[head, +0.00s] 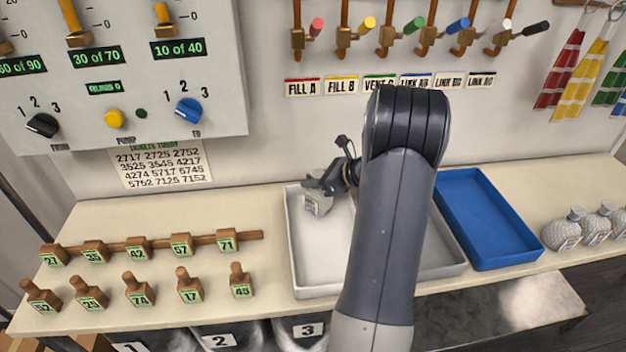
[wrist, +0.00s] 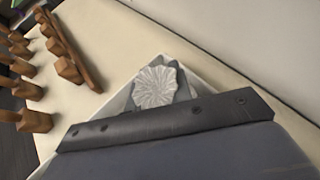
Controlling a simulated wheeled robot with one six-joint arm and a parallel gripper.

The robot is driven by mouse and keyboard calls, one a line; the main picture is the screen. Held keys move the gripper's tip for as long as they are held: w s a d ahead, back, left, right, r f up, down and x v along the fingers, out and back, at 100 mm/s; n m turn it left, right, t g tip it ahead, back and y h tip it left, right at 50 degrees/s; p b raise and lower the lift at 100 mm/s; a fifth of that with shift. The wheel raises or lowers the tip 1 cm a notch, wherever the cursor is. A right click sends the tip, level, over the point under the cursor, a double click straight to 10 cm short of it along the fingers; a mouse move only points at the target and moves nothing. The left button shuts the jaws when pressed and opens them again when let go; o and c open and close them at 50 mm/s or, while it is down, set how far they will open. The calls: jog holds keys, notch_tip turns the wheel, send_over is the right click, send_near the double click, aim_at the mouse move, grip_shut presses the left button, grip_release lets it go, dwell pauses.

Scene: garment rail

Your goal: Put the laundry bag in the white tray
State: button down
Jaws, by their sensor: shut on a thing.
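The white tray (head: 312,291) lies on the counter, partly hidden behind my arm. My gripper (head: 316,186) is over the back left part of the tray. It is shut on a small grey laundry bag (head: 319,204) with a pale tag. In the wrist view the bag's pleated pale top (wrist: 156,87) shows inside the corner of the tray (wrist: 118,97). I cannot tell whether the bag touches the tray floor.
A blue tray (head: 480,205) stands right of the white one. Several grey bags (head: 562,233) sit at the far right. Numbered wooden pegs (head: 136,292) and a wooden rail (head: 200,238) are on the left. The wall with levers (head: 390,40) rises behind.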

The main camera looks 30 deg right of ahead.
jog(key=c, duration=1.3)
grip_release()
jog(key=shift+f, duration=0.1)
jog(key=shift+s+d+r, duration=0.1)
jog(key=shift+r, duration=0.2)
jog(key=v, duration=1.1)
jog(key=shift+s+d, duration=0.15)
jog(key=shift+s, duration=0.25)
